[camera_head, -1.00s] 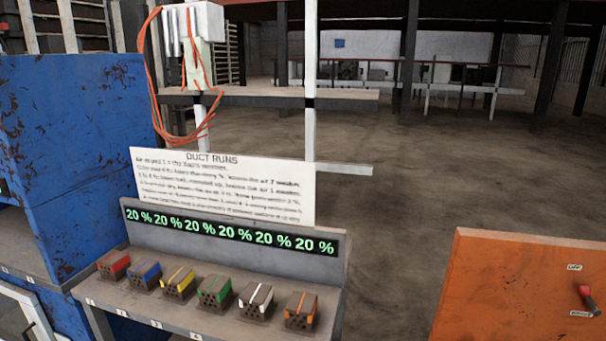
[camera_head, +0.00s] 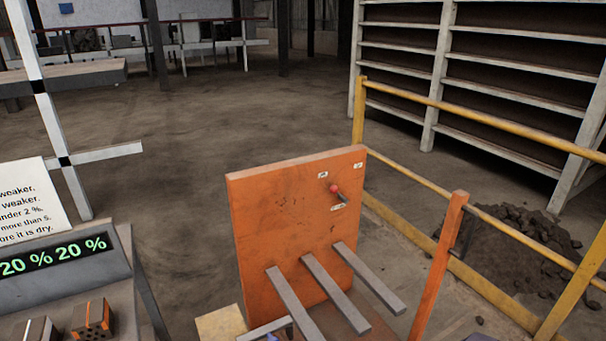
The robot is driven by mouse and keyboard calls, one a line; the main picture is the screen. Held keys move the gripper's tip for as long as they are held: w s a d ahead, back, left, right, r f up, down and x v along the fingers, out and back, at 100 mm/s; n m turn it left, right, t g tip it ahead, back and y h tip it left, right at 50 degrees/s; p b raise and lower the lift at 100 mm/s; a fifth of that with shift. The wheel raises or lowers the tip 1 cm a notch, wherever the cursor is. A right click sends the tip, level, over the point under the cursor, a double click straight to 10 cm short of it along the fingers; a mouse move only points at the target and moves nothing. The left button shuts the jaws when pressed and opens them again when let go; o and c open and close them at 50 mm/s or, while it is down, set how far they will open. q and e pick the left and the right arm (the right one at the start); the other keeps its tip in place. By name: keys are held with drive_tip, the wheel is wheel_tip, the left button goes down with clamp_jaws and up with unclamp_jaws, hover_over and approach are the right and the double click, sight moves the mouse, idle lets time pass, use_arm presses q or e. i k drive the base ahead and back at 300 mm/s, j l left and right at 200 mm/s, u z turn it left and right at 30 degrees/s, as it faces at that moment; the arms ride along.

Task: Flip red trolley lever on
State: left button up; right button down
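The red-knobbed lever (camera_head: 336,190) sits on the upper right part of an orange upright panel (camera_head: 270,215), which looks like the trolley. Small white labels are above and below the lever, too small to read. The knob is at the upper left end of its short stem. Grey bars (camera_head: 336,293) stick out from the panel below the lever. Neither of my grippers is in view.
Yellow railings (camera_head: 470,125) run along the right, with a dark rubble heap (camera_head: 520,240) behind. Brick samples (camera_head: 92,318) and a 20 % display (camera_head: 55,255) stand at lower left. White shelving (camera_head: 440,70) is at back right. Open floor lies behind the panel.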

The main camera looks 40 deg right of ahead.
sight(333, 188)
drive_tip(key=z, duration=1.65)
